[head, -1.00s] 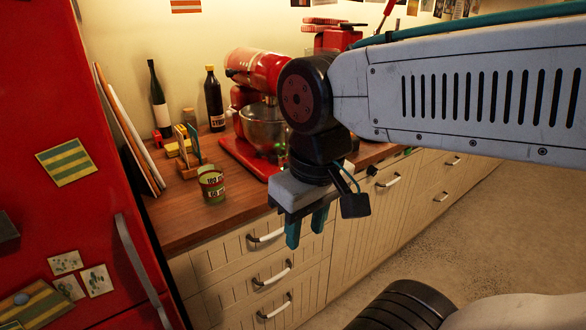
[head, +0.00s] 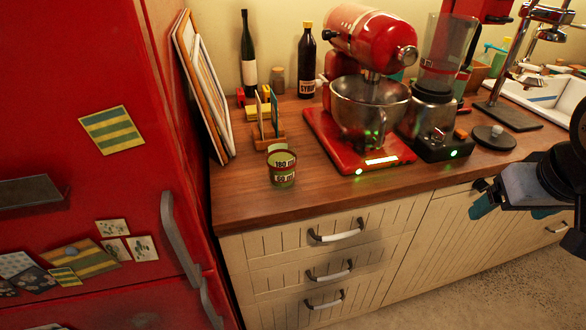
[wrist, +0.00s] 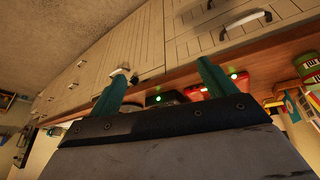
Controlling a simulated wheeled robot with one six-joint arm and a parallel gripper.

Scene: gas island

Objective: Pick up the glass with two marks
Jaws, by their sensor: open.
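The glass with two marks (head: 282,168) is a small green cup with two labels, the upper reading about 180 or 100 ml and the lower 50 ml. It stands upright on the wooden counter (head: 240,205), near the front edge and left of the mixer. It also shows at the right edge of the wrist view (wrist: 307,64). My gripper (head: 512,209) is at the right of the head view, in front of the drawers and well apart from the glass. In the wrist view its two teal fingers (wrist: 160,72) are spread with nothing between them.
A red stand mixer (head: 370,45) with a steel bowl stands right of the glass. A blender (head: 437,105) is beyond it. A small wooden rack (head: 268,133), a syrup bottle (head: 307,68) and leaning boards (head: 205,90) stand behind. A red fridge (head: 90,180) is at the left.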

